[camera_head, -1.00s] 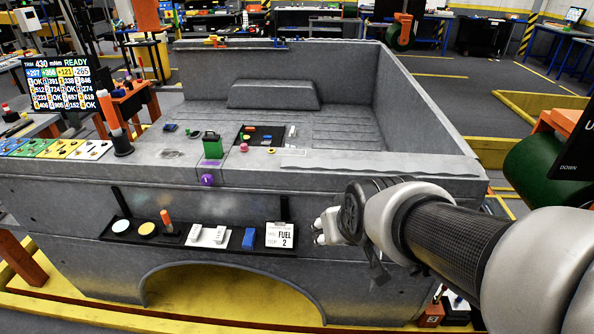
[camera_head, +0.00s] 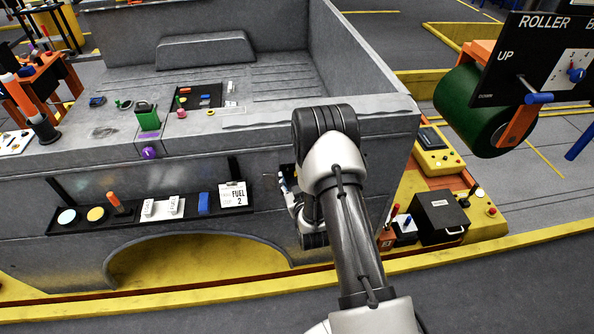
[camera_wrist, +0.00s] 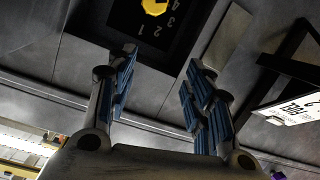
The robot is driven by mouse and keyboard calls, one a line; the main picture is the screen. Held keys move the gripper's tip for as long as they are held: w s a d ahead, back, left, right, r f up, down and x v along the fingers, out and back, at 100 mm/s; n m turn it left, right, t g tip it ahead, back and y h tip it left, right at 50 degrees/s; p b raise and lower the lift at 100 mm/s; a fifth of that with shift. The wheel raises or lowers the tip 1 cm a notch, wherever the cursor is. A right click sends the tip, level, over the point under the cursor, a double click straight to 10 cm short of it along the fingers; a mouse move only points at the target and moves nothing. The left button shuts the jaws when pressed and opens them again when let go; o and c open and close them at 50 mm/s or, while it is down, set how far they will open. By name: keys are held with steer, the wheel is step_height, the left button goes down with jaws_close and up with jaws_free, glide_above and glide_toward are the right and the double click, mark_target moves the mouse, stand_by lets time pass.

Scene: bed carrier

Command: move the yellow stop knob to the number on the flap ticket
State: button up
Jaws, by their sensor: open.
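The yellow stop knob (camera_wrist: 154,6) shows at the top edge of the wrist view, partly cut off. It sits on a black dial plate (camera_wrist: 128,14) with upside-down numbers 1, 2, 3 and 4 around it. I cannot tell which number it points to. The white flap ticket (camera_head: 233,195) reads FUEL and 2; it also shows tilted at the right of the wrist view (camera_wrist: 292,108). My gripper (camera_wrist: 158,58) is open and empty, its blue-padded fingers apart below the dial plate, not touching the knob. In the head view my arm hides the knob and most of the gripper.
A black shelf (camera_head: 77,224) on the grey bed's side holds discs, an orange-handled tool, white blocks and a blue block (camera_head: 203,204). To the right are a black box (camera_head: 438,217), a yellow control box (camera_head: 438,152) and a green roller (camera_head: 475,110). Grey floor lies in front.

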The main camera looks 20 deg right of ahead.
steer(key=s+f+t+h, duration=0.2)
steer(key=s+f, duration=0.6)
steer(key=s, duration=0.1)
steer(key=b+x, duration=0.1)
steer(key=x, duration=0.4)
steer(key=b+x, duration=0.2)
steer(key=x, duration=0.4)
steer(key=b+x, duration=0.1)
steer(key=x, duration=0.5)
steer(key=shift+w+d+r, duration=0.15)
steer(key=shift+w+r, duration=0.1)
steer(key=shift+c, duration=0.3)
steer(key=c, duration=1)
